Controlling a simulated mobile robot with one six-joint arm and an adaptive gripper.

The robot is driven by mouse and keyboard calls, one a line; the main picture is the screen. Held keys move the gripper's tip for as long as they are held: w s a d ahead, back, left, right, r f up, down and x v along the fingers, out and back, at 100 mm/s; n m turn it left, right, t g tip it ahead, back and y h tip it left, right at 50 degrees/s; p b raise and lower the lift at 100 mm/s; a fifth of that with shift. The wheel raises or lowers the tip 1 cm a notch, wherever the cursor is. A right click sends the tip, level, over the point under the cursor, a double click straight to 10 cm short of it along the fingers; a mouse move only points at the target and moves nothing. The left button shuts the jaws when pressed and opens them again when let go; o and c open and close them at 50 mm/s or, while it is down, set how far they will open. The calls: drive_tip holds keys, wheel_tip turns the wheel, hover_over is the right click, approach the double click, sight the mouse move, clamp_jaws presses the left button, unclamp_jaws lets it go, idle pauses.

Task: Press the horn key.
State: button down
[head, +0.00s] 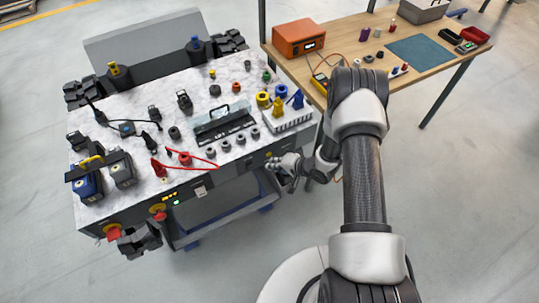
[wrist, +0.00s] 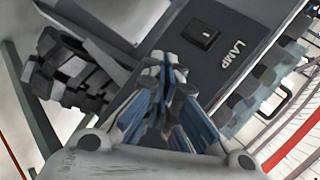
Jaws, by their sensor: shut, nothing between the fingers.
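My gripper (head: 273,164) is at the front right of the tracked carrier (head: 170,92), beside its dark front face in the head view. In the wrist view my gripper (wrist: 166,72) is shut and empty, its fingertips together over or in front of a dark panel (wrist: 190,65). A black rocker switch (wrist: 205,38) marked LAMP sits on that panel, up and right of the fingertips. I cannot make out a key marked HORN in either view; the small labels in the head view are unreadable. I cannot tell whether the fingertips touch the panel.
The carrier's pale top holds several knobs, plugs, a red cable (head: 195,162) and a white rack (head: 287,117). Black track parts (wrist: 65,70) lie left of the fingers in the wrist view. A wooden workbench (head: 345,38) with an orange unit (head: 299,39) stands behind. Floor in front is clear.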

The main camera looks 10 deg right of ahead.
drive_tip(key=shift+w, duration=0.15)
drive_tip(key=shift+w+a, duration=0.15)
drive_tip(key=shift+w, duration=0.1)
drive_tip(key=shift+w+a, duration=0.1)
drive_tip(key=shift+w, duration=0.25)
idle(0.8)
drive_tip(key=shift+s, duration=0.1)
drive_tip(key=shift+s+d, duration=0.25)
drive_tip(key=shift+s, duration=0.4)
drive_tip(key=shift+s+d+p, duration=0.2)
drive_tip(key=shift+s+d, duration=0.05)
drive_tip(key=shift+s, duration=0.55)
drive_tip(key=shift+s+d+p, duration=0.2)
drive_tip(key=shift+s+d, duration=0.05)
drive_tip(key=shift+s, duration=0.55)
drive_tip(key=shift+s+d+p, duration=0.2)
drive_tip(key=shift+s+d, duration=0.05)
drive_tip(key=shift+s, duration=0.55)
